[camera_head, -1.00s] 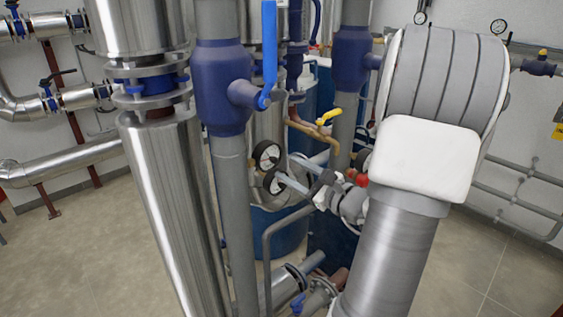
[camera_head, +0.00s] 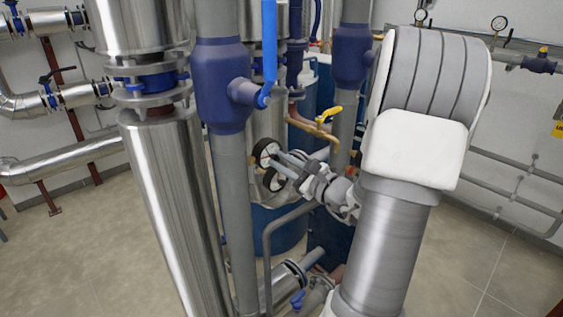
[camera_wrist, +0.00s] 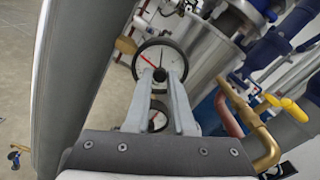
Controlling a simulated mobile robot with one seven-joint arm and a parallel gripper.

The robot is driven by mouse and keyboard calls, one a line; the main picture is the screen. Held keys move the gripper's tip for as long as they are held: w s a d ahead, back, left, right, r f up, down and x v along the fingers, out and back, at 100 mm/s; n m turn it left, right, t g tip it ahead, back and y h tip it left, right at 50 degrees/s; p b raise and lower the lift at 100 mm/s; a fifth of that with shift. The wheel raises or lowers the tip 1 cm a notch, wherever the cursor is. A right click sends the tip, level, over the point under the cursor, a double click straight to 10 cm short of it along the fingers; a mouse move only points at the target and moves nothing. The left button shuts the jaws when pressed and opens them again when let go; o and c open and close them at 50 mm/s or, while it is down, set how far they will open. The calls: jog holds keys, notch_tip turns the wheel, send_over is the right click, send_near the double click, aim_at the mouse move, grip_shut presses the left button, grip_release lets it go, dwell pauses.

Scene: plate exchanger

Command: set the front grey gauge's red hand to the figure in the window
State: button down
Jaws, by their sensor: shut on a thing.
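A round gauge (camera_wrist: 148,56) with a black rim and white face is straight ahead in the wrist view. Its red hand (camera_wrist: 147,60) points to the upper left and a dark hand points up. My gripper (camera_wrist: 160,76) is shut on the small dark knob (camera_wrist: 160,74) at the lower middle of this face. A second, similar gauge (camera_wrist: 157,120) shows lower down between my fingers. In the head view the upper gauge (camera_head: 264,149) and lower gauge (camera_head: 274,182) sit close together, with my gripper (camera_head: 275,158) reaching them from the right. No window figure is readable.
A grey pipe with a blue valve (camera_head: 222,85) stands just left of the gauges. A yellow-handled brass valve (camera_head: 325,117) is behind and right. In the wrist view, a large grey pipe (camera_wrist: 75,70) is close on the left and brass piping (camera_wrist: 258,135) on the right.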

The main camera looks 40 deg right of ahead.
jog(key=shift+m, duration=0.3)
jog(key=m+p, duration=0.3)
jog(key=m, duration=0.2)
jog(key=shift+r+p, duration=0.15)
jog(key=shift+p, duration=0.25)
jog(key=m+p, duration=0.3)
jog(key=m, duration=0.2)
jog(key=shift+f, duration=0.2)
dwell(0.3)
jog(key=c, duration=0.8)
grip_release()
jog(key=shift+o, duration=0.2)
jog(key=shift+s, duration=0.1)
jog(key=s+d+b, duration=0.1)
jog(key=s+b, duration=0.1)
jog(key=s, duration=1.5)
jog(key=shift+d+b, duration=0.2)
jog(key=shift+b, duration=0.1)
